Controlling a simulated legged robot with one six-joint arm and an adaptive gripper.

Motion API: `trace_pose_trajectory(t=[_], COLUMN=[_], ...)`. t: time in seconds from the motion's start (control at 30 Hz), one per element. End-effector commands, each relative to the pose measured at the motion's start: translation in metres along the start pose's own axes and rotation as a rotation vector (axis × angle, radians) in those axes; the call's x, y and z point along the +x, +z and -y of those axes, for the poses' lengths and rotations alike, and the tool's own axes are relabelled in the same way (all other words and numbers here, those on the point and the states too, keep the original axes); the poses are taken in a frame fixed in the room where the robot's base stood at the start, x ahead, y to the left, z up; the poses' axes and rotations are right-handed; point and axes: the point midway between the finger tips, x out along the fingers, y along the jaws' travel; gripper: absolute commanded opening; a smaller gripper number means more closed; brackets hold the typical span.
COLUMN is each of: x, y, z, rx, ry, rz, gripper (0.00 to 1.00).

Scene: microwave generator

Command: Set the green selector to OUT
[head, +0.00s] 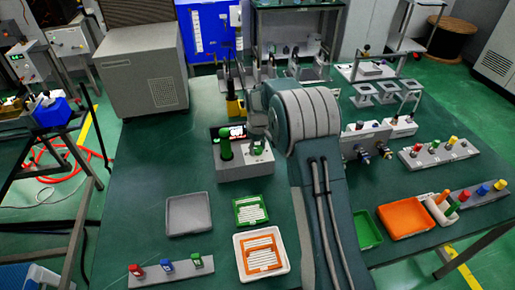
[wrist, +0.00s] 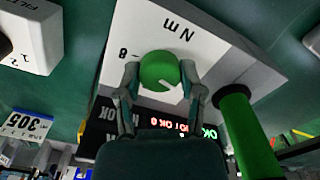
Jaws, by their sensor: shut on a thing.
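No OUT label is readable. My gripper (wrist: 160,78) is shut on the knob, one finger on each side. In the head view my gripper (head: 259,140) is at the right part of the grey box (head: 245,172), and the knob is mostly hidden.
A green upright handle (wrist: 248,130) stands close beside the knob, with a lit display (wrist: 165,122) near it. Trays, including a grey one (head: 189,214) and an orange-lined one (head: 261,254), lie in front. More devices stand to the right.

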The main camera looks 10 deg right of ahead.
Motion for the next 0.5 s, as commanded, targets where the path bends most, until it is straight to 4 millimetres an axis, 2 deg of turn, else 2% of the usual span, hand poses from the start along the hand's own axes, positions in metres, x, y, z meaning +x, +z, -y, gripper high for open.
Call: trace_pose_trajectory(t=[0.5], x=[0.002], y=[-0.0006], z=[0.0004], rx=[-0.092], ry=[0.0], rz=[-0.001], gripper=[0.03])
